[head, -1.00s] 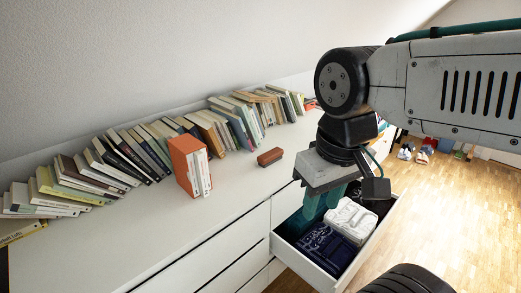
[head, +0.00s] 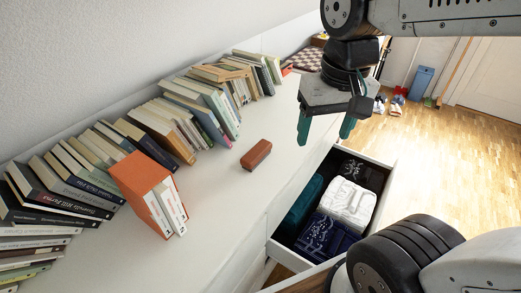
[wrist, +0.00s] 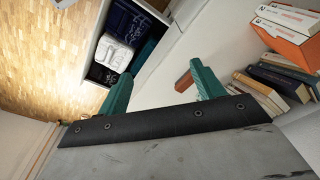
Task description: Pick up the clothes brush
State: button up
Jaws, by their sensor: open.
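The clothes brush is most likely the small reddish-brown block (head: 256,154) lying on the white dresser top in the head view. In the wrist view its brown end (wrist: 184,82) shows, partly hidden behind a finger. My gripper (head: 326,128) is open and empty, with its teal fingers pointing down. In the head view it hangs to the right of the brush, above the dresser edge and the open drawer. The gripper also shows in the wrist view (wrist: 162,88), fingers spread apart.
The open drawer (head: 286,262) holds folded clothes, including a white one (head: 348,204) and a dark blue one (head: 322,238). An orange box file (head: 146,190) and leaning books (head: 205,105) stand along the wall. The dresser top (head: 222,205) around the brush is clear.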

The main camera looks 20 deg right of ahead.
jog(key=w+a+f+m, duration=0.1)
jog(key=w+f+m, duration=0.4)
jog(key=w, duration=0.9)
jog(key=m+g, duration=0.1)
jog(key=m, duration=0.4)
send_over(257, 150)
notch_tip(257, 150, down, 16)
jog(key=shift+r, duration=0.25)
notch_tip(257, 150, down, 8)
jog(key=shift+c, duration=0.4)
jog(key=c, duration=1)
jog(key=shift+r, duration=0.15)
